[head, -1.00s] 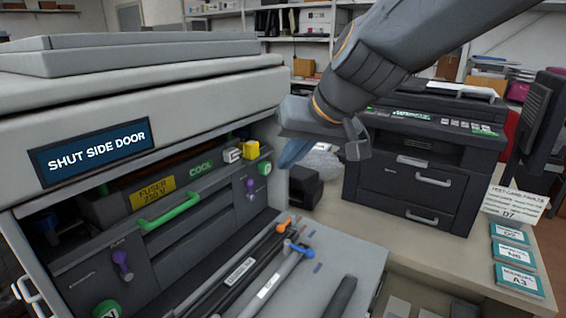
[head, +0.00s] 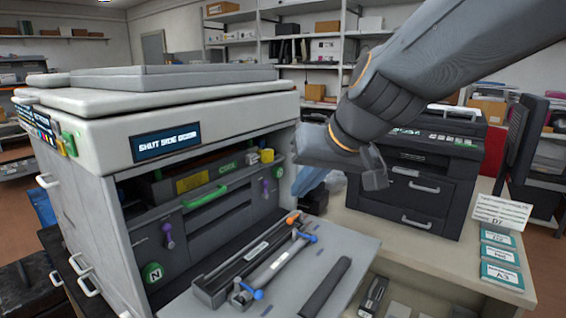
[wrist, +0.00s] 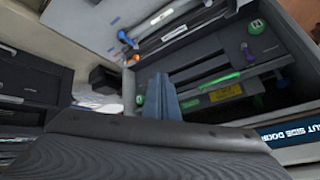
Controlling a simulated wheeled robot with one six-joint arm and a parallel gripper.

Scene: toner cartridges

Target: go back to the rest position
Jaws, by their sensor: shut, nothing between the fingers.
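My gripper (head: 308,180) hangs at the right front corner of the large grey printer (head: 200,118), between it and a black printer (head: 415,185). Its blue fingers also show in the wrist view (wrist: 161,97), shut together with nothing between them. In the head view the wrist partly hides the gripper. My arm reaches in from the upper right. The grey printer's front is open, and its panel reads "SHUT SIDE DOOR".
A lowered door (head: 345,250) juts out in front, bearing long cartridges and a dark roller (head: 325,286). A green handle (head: 206,197) and purple levers are inside. Teal cards (head: 502,273) lie on the right bench (head: 445,262). Shelves stand behind.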

